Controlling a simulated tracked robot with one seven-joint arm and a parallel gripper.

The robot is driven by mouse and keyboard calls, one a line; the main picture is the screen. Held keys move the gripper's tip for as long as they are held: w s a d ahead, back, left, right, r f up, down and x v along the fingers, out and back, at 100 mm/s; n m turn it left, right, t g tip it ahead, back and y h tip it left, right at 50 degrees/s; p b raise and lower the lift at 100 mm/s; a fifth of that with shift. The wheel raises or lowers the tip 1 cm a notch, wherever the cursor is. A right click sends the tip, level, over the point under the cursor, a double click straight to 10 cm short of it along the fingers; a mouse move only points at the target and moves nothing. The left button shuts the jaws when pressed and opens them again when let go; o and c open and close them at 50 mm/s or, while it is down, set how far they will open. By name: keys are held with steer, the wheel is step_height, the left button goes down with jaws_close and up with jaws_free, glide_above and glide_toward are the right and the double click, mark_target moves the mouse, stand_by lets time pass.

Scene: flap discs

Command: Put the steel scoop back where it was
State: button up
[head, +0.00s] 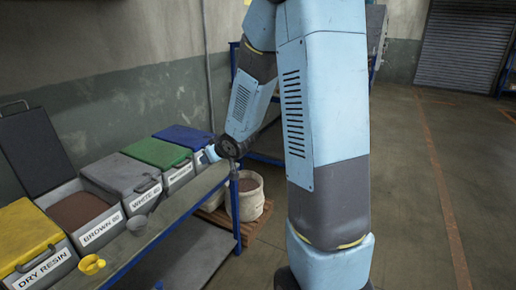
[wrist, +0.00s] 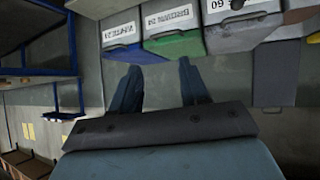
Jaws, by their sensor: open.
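A grey, round-bowled scoop (head: 137,223), which looks like the steel scoop, lies on the bench's front strip before the WHITE bin (head: 141,199). A yellow scoop (head: 92,264) lies further left, by the DRY RESIN bin (head: 45,265). The BROWN 80 bin (head: 100,232) stands open, its dark lid (head: 36,150) raised and brown grain inside. My gripper (head: 211,153) is by the blue-lidded bin at the far end, well away from the grey scoop. In the wrist view its two fingers (wrist: 160,68) are apart with nothing between them. No scoop shows there.
Green-lidded (head: 155,152) and blue-lidded (head: 184,137) bins stand closed at the row's far end. A sack of grain (head: 248,205) stands on a wooden pallet beyond the bench. A blue-framed rack (wrist: 40,73) shows at the left of the wrist view. The floor on the right is clear.

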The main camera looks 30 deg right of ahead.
steer(key=s+d+r+m+g+h, duration=0.2)
steer(key=s+d+r+m+h, duration=0.15)
steer(key=s+r, duration=0.9)
steer(key=s+a+r+g, duration=0.1)
steer(key=s+r, duration=0.1)
steer(key=s, duration=0.7)
steer(key=s+a+r+g, duration=0.1)
steer(key=s+r, duration=0.2)
steer(key=s, duration=0.7)
steer(key=shift+s+g+y, duration=0.15)
steer(key=shift+g+y, duration=0.15)
steer(key=shift+y, duration=0.15)
steer(key=shift+s+a+r, duration=0.1)
steer(key=shift+c, duration=0.3)
